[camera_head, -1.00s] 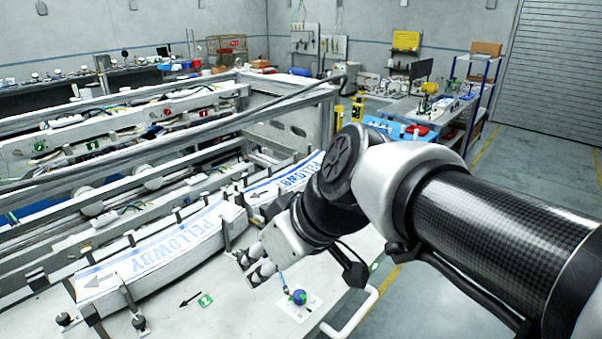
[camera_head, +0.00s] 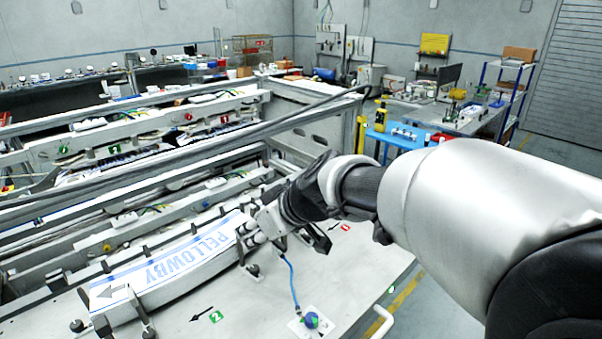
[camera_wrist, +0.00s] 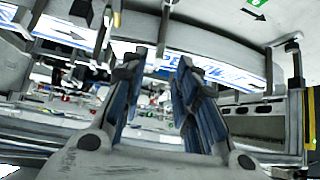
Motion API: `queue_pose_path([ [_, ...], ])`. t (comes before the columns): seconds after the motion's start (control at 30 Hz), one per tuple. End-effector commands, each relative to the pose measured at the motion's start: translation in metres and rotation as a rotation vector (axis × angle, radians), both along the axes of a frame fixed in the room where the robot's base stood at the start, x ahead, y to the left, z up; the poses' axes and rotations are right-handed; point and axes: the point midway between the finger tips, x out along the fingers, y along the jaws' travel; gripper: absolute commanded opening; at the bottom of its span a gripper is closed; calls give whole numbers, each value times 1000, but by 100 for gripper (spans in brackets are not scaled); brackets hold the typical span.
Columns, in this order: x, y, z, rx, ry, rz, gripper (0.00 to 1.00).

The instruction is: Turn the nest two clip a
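The nest marked by a green number 2 tag (camera_head: 217,316) holds a stack of white labels with blue PELLOWBY print (camera_head: 165,272). Small dark clips stand along its edges, among them a front left clip (camera_head: 148,331) and a front right clip (camera_head: 252,270). Which one is clip a I cannot tell. My gripper (camera_head: 256,232) is at the right end of the stack. In the wrist view its blue-padded fingers (camera_wrist: 155,72) are apart, and a grey upright post (camera_wrist: 164,28) shows beyond the gap between them. Contact cannot be made out.
A blue cord (camera_head: 292,280) runs down to a blue-green knob (camera_head: 311,320) on a white plate. A red tag (camera_head: 346,227) lies right of my gripper. Machine rails (camera_head: 150,165) run behind the stack.

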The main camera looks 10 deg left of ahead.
Motion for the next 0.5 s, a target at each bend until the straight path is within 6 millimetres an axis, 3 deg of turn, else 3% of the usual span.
queue_pose_path([
  [0.2, 14, 21, -26, 0, 2, 0, 28],
  [0.5, 20, 29, -35, -1, -1, 0, 28],
])
